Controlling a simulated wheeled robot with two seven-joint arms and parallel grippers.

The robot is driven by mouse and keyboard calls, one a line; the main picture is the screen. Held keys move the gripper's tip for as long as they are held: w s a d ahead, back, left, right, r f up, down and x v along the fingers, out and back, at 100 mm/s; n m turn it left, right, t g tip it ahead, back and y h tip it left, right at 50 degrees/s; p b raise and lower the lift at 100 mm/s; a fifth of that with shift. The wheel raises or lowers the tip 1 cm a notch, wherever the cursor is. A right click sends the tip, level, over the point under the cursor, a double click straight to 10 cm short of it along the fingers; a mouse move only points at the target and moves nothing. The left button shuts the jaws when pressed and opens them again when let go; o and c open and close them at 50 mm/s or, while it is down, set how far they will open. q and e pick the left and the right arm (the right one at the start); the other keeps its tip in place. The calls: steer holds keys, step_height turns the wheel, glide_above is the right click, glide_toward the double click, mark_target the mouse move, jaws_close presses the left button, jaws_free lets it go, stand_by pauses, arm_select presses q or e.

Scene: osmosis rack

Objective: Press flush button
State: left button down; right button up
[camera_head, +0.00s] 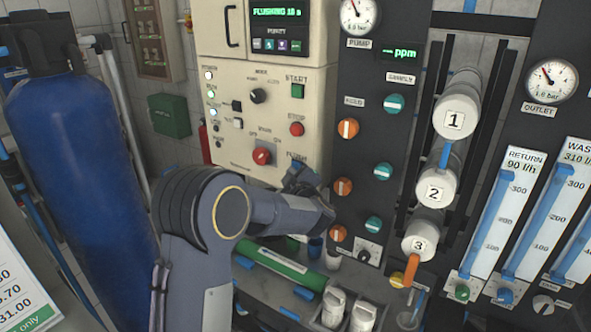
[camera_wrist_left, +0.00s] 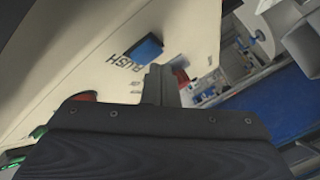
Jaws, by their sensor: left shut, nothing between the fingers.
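The cream control panel (camera_head: 262,115) stands at the upper middle of the head view. Its green-lettered display (camera_head: 278,11) reads FLUSHING with a seconds count. In the left wrist view the blue flush button (camera_wrist_left: 148,47) sits beside its FLUSH label, close to my fingers. In the head view my left gripper (camera_head: 298,172) is at the panel's lower right, just below the FLUSH label, and hides the button. It is shut and empty; its fingertips (camera_wrist_left: 162,82) also show in the wrist view. I cannot tell whether they touch the button. My right gripper is out of view.
A green START button (camera_head: 298,91), a red STOP button (camera_head: 297,129) and a red knob (camera_head: 261,156) are on the same panel. A dark valve board (camera_head: 367,70) stands right of it. A blue tank (camera_head: 70,170) stands at left. Bottles (camera_head: 333,305) stand below.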

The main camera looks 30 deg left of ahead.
arm_select(q)
steer(key=shift+s, duration=0.35)
steer(key=s+b, duration=0.1)
steer(key=s, duration=0.4)
steer(key=shift+a+b, duration=0.2)
steer(key=shift+b, duration=0.15)
stand_by(0.6)
